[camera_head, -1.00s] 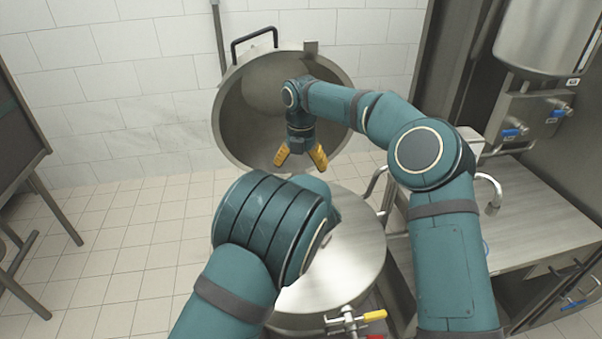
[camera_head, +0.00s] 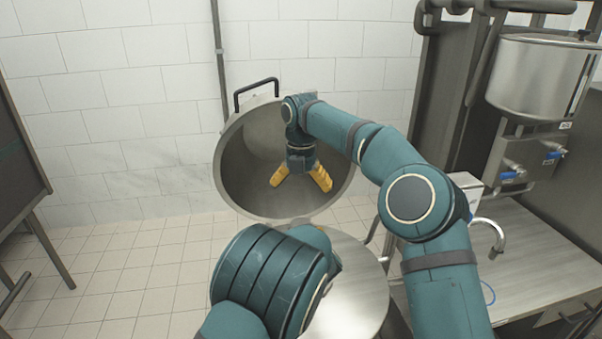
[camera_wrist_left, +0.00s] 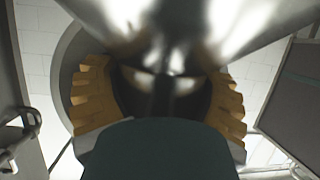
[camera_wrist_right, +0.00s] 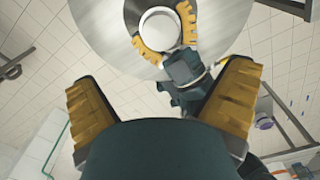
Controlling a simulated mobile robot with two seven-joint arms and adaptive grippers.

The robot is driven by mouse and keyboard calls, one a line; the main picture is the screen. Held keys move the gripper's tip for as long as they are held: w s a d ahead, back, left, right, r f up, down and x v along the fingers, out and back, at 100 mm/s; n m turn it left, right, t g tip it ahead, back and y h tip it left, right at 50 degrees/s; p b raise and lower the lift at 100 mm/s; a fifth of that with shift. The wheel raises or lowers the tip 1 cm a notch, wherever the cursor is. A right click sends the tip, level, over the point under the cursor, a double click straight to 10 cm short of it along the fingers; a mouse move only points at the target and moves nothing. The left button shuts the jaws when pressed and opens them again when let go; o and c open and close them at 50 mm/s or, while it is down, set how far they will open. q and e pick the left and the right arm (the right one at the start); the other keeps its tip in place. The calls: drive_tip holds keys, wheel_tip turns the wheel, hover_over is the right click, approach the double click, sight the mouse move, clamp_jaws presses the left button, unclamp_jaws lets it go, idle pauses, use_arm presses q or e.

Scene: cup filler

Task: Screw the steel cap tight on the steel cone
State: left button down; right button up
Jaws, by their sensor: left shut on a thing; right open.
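The steel cone (camera_head: 358,300) is the broad, shiny round surface low in the head view, partly behind my left arm. In the right wrist view, the steel cap (camera_wrist_right: 160,30) is a pale round piece at the middle of the cone (camera_wrist_right: 100,35). My left gripper (camera_wrist_right: 168,38) is shut on it, one yellow finger on each side. In the left wrist view, the polished cap (camera_wrist_left: 160,95) lies between the fingers and the cone (camera_wrist_left: 235,22) flares beyond it. The thread is hidden. My right gripper (camera_head: 301,181) is open, empty and above the cap.
A large round steel lid (camera_head: 240,165) with a black handle stands open behind the cone. A steel counter (camera_head: 545,260) with a curved tap (camera_head: 490,232) stands at the right. A dark cabinet (camera_head: 20,160) is at the left edge. Tiled floor is clear at the left.

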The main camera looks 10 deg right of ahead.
drive_tip(key=shift+r, duration=2.45)
use_arm(q)
unclamp_jaws()
drive_tip(key=v, duration=1.2)
